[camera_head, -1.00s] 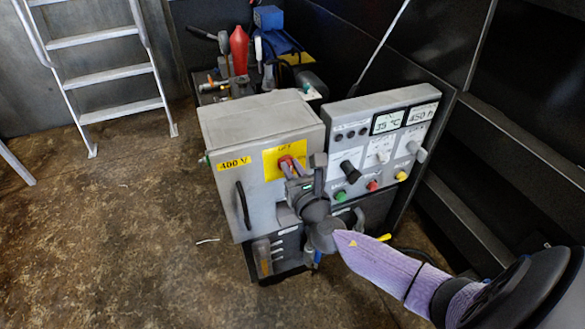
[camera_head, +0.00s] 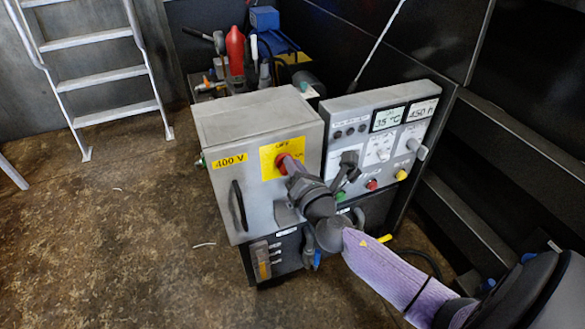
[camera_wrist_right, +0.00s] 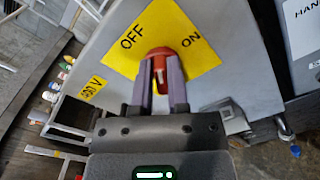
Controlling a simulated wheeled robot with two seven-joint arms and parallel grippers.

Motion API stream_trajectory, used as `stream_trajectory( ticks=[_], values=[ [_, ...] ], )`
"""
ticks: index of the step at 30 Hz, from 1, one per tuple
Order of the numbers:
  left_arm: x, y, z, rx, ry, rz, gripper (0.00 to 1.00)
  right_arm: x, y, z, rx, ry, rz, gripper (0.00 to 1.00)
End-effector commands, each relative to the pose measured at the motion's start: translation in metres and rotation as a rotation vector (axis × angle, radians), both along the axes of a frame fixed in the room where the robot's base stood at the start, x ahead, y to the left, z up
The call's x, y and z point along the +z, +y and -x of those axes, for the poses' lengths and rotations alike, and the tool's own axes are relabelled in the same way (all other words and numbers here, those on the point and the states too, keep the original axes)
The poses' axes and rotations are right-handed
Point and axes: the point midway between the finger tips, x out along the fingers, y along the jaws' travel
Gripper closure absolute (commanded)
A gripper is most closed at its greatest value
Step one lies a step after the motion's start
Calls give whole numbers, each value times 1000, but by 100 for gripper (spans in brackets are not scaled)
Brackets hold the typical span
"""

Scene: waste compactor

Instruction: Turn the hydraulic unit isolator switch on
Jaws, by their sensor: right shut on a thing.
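The red isolator switch (camera_head: 283,163) sits on a yellow plate (camera_head: 270,168) on the front of the grey 400 V box. In the right wrist view the red switch (camera_wrist_right: 160,54) lies between the words OFF and ON on the yellow plate, which looks tilted. My right gripper (camera_head: 292,172) is shut on the switch; in the wrist view its two purple fingers (camera_wrist_right: 161,76) stand on either side of the red handle. They hide part of it, so its exact setting is hard to read. My left gripper is not in view.
A control panel (camera_head: 376,146) with displays, knobs and coloured buttons stands right of the box (camera_head: 240,118). The box has a dark handle (camera_head: 238,206) on its door. Dark walls and rails lie at right. A ladder (camera_head: 98,74) stands at the back left, with open floor before it.

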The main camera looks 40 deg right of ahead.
Motion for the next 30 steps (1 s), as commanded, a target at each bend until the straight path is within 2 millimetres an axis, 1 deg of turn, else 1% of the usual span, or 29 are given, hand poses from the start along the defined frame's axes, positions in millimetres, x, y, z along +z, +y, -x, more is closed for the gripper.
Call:
stream_trajectory(
  ticks=[1, 6, 18, 24, 30],
  values=[
    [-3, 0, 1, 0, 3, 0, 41, -3, 0, 0, 0, -8, -44, 100],
    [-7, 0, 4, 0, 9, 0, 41, -5, -2, 1, -2, -46, -202, 100],
    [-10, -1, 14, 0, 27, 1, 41, -9, -4, 1, -1, -133, -563, 100],
    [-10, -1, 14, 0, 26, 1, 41, -10, -5, 2, -1, -169, -711, 100],
    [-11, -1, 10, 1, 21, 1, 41, -12, -5, 2, 0, -195, -822, 100]
  ],
)
